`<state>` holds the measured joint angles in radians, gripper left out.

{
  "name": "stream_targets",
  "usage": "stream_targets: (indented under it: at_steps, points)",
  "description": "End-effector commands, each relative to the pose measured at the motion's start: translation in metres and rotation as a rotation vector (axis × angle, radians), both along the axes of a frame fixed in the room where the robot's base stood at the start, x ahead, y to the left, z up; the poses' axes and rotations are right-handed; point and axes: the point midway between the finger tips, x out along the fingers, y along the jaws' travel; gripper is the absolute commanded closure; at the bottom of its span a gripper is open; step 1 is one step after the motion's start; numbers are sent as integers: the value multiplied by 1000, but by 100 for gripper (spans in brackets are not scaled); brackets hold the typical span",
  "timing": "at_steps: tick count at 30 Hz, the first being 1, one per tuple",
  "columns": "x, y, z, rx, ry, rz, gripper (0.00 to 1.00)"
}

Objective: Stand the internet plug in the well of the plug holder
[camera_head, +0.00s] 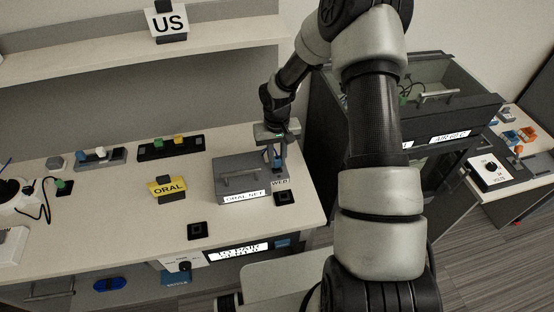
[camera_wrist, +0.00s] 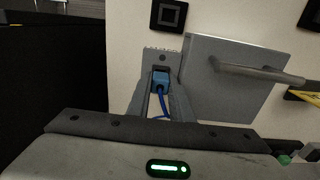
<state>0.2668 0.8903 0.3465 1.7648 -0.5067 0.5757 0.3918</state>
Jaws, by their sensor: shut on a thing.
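My gripper (camera_wrist: 160,92) points down at the right end of the ORAL NET box and is shut on a blue plug (camera_wrist: 161,79). In the head view the gripper (camera_head: 278,160) is small and partly covers the plug. A blue cable runs from the plug between the fingers. The plug is at the dark opening of a small grey port block (camera_wrist: 152,58), labelled WEB in the head view; I cannot tell how deep it sits. Two black square pieces with a central recess look like holders: one (camera_head: 283,198) in front of the WEB label, another (camera_head: 197,230) farther left.
The grey ORAL NET box (camera_head: 238,181) with a bar handle stands left of the gripper. A yellow ORAL sign (camera_head: 167,187) and black trays (camera_head: 171,147) are farther left. A dark glass-sided cabinet (camera_head: 420,90) stands right of the table. Bare tabletop surrounds both black squares.

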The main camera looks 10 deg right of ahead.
Motion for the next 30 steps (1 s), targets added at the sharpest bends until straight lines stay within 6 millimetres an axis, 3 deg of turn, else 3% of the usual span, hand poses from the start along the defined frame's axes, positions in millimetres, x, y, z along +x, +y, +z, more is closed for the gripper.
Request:
stream_targets:
  at_steps: [17, 30]
  points:
    - [0, 0, 48, 0, 0, -1, 100]
    - [0, 0, 50, 0, 1, 0, 100]
